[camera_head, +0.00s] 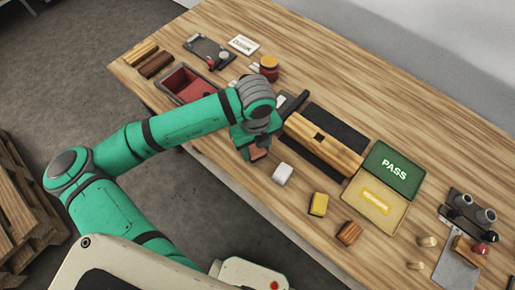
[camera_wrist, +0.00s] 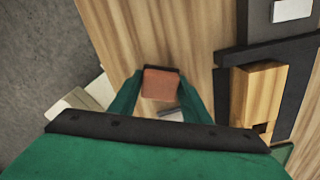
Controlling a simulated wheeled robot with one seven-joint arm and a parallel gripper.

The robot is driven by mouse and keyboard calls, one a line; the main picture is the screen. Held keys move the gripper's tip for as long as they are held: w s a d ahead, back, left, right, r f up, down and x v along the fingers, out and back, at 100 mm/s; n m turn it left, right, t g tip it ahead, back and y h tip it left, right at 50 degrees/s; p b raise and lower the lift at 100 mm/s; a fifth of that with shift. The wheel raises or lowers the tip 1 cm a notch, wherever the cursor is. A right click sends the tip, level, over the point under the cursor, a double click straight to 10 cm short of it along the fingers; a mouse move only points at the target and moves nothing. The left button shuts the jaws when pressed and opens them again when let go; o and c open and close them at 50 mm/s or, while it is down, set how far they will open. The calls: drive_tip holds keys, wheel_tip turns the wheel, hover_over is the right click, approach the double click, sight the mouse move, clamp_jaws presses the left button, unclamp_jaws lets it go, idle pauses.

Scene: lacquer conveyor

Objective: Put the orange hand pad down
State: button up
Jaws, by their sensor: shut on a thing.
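The orange hand pad (camera_wrist: 160,83) is a small block held between the two green fingers of my gripper (camera_wrist: 158,100) in the wrist view. In the head view my gripper (camera_head: 256,146) is above the table near its front edge, left of the long wooden block. The pad (camera_head: 258,154) shows below it, partly hidden by the fingers. Bare wood lies around and beyond the pad in the wrist view. I cannot tell whether the pad touches the table.
A white block (camera_head: 282,174), a yellow block (camera_head: 318,204) and a brown block (camera_head: 349,233) stand right of my gripper. The long wooden block (camera_head: 324,145) lies on a dark mat (camera_head: 345,127). A green PASS panel (camera_head: 393,168) is further right. A red-lined tray (camera_head: 183,84) is partly behind my arm.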

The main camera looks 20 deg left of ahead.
sight(256, 149)
drive_tip(key=shift+f, duration=0.7)
drive_tip(key=shift+s+d+f, duration=0.1)
drive_tip(key=shift+f, duration=0.15)
drive_tip(key=shift+s+f, duration=0.1)
drive_tip(key=o, duration=1)
wheel_tip(256, 149, up, 12)
drive_tip(key=shift+r, duration=0.15)
